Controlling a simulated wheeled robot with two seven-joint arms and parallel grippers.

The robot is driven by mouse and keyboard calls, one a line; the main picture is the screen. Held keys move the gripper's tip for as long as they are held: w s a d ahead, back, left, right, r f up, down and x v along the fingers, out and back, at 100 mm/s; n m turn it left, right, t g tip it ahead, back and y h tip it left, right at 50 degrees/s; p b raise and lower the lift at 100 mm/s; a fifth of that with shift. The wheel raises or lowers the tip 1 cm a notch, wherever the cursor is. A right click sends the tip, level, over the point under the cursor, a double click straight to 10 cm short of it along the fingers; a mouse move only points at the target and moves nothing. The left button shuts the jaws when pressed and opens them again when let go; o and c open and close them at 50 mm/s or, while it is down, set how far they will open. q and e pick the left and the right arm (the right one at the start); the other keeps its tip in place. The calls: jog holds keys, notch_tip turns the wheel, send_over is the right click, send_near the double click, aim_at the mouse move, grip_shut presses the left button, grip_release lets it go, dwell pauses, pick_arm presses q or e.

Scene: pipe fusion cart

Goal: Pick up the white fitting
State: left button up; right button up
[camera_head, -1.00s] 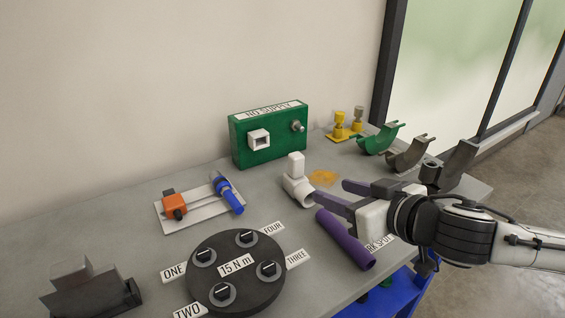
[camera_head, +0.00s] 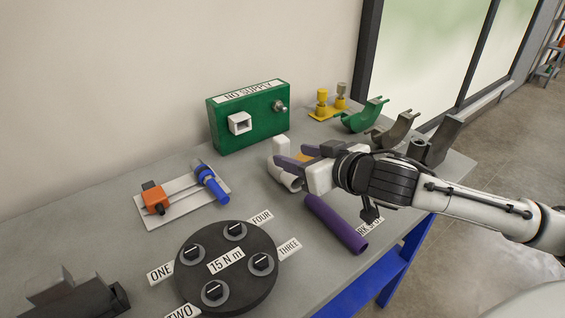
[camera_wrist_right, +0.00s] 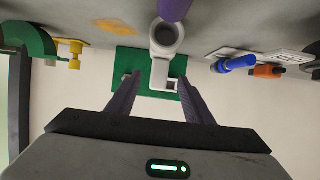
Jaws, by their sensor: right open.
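The white fitting (camera_head: 284,180) stands on the grey table in front of the green box, with a blocky upright branch. My right gripper (camera_head: 292,161) is at the fitting in the head view and partly covers it. Its purple fingers are open. In the right wrist view the white fitting (camera_wrist_right: 165,40) shows its round open end, and its branch reaches between the two spread fingertips of the right gripper (camera_wrist_right: 155,84). A gap shows on both sides of the branch. I cannot tell whether either finger touches it. My left gripper is not in view.
A purple pipe (camera_head: 336,224) lies just in front of the fitting. The green box (camera_head: 250,119) stands behind it. A black round dial plate (camera_head: 227,290), a clamp with orange and blue parts (camera_head: 184,197), and green (camera_head: 364,117) and grey (camera_head: 396,132) cradles stand around.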

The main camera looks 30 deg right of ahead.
aim_at(285, 150)
jog(key=x, duration=0.4)
jog(key=shift+w+r, duration=0.2)
jog(key=shift+r, duration=0.05)
jog(key=shift+c, duration=0.4)
grip_shut()
